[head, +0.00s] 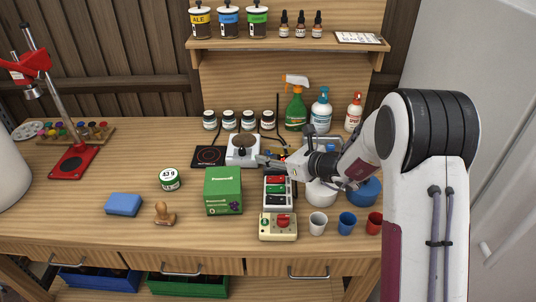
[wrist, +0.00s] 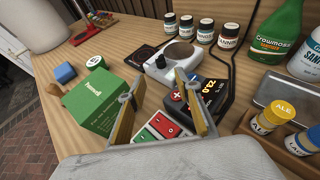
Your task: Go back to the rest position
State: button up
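My gripper (head: 265,160) is above the middle of the wooden workbench (head: 120,195), reaching in from the right in the head view. In the wrist view my gripper (wrist: 153,87) has its two fingers spread apart with nothing between them. Beyond the fingertips stands the white stirrer or scale with a round grey plate (head: 243,148), which also shows in the wrist view (wrist: 156,70). The switch box with red and green buttons (head: 277,190) lies below the gripper. A dark device with a lit display (wrist: 206,92) is beside the right finger and is partly hidden by it.
A green box (head: 223,192) stands left of the switch box. Three small cups (head: 347,222) and a blue bowl (head: 364,190) are at the right. Spray and pump bottles (head: 295,108) stand behind. A shelf (head: 230,43) overhangs the back.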

dwell(0.5)
jog(key=shift+s+a+f+n, duration=0.15)
jog(key=shift+s+n, duration=0.05)
jog(key=shift+n, duration=0.3)
jog(key=s+f+n+g, duration=0.1)
jog(key=s, duration=0.1)
jog(key=s+a+f+n+g, duration=0.1)
jog(key=s+n, duration=0.1)
jog(key=s, duration=0.1)
jog(key=s+f+n+g, duration=0.1)
jog(key=s+n+g, duration=0.1)
jog(key=s, duration=0.1)
jog(key=shift+s+a+f, duration=0.1)
jog(key=shift+a, duration=0.3)
jog(key=s+d+r+n+g+h, duration=0.1)
jog(key=s+r+n+g, duration=0.1)
jog(key=s+n, duration=0.3)
jog(key=s+d+r+n+g, duration=0.15)
jog(key=s+n, duration=0.25)
jog(key=s, duration=0.4)
jog(key=s+d+r+n+t+h, duration=0.2)
jog(key=s+d+r+n+h, duration=0.2)
jog(key=s+d, duration=0.4)
jog(key=s+d+r+n+t+h, duration=0.2)
jog(key=s+d+r+n+h, duration=0.3)
jog(key=s, duration=0.8)
jog(key=shift+d+r+n, duration=1.3)
jog(key=shift+d+r, duration=0.9)
jog(key=shift+r, duration=0.05)
